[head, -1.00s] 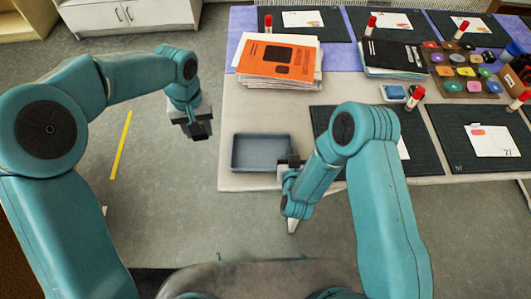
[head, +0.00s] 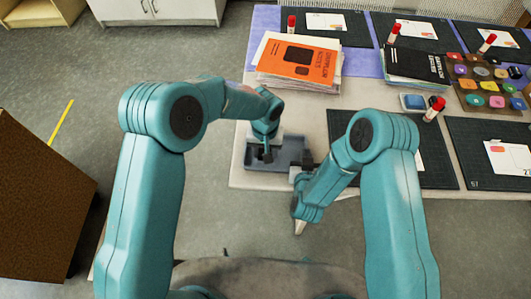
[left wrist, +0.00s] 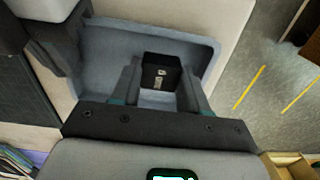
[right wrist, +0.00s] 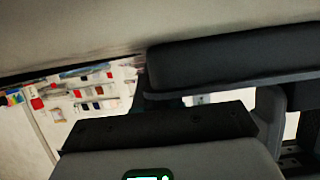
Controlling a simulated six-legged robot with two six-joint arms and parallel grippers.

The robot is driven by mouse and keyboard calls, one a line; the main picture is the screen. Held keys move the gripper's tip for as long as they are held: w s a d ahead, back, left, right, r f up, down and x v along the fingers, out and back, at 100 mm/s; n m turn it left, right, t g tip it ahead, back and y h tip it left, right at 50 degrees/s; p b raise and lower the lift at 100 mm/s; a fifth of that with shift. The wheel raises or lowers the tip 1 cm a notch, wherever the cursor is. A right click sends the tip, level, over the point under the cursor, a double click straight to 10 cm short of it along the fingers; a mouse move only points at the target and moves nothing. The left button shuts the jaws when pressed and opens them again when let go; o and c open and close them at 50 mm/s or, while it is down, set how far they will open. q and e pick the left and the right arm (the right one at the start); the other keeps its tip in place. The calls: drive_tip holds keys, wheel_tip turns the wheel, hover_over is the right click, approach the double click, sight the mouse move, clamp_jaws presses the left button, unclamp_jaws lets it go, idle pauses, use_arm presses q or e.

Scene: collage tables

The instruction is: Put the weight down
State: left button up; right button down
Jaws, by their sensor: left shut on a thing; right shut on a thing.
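The weight (left wrist: 161,72) is a small black block with a pale mark, seen in the left wrist view between my left fingertips. My left gripper (head: 263,153) is shut on it, over the inside of the blue-grey tray (head: 291,150). The tray floor (left wrist: 108,48) shows around the block; I cannot tell whether the block touches it. My right gripper (head: 306,170) is shut on the tray's right wall at the table's near corner. In the right wrist view the dark tray wall (right wrist: 235,62) fills much of the picture, and the fingertips are mostly hidden.
The tray sits at the near left corner of the table (head: 240,177). Beyond it is a stack of papers with an orange booklet (head: 300,58). A brown box (head: 40,200) stands at left.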

use_arm(q)
drive_tip(key=shift+w+f, duration=0.1)
drive_tip(key=shift+f, duration=1.05)
drive_tip(key=shift+f, duration=0.55)
drive_tip(key=o, duration=1.3)
wheel_tip(320, 180, up, 13)
drive_tip(key=shift+r, duration=0.1)
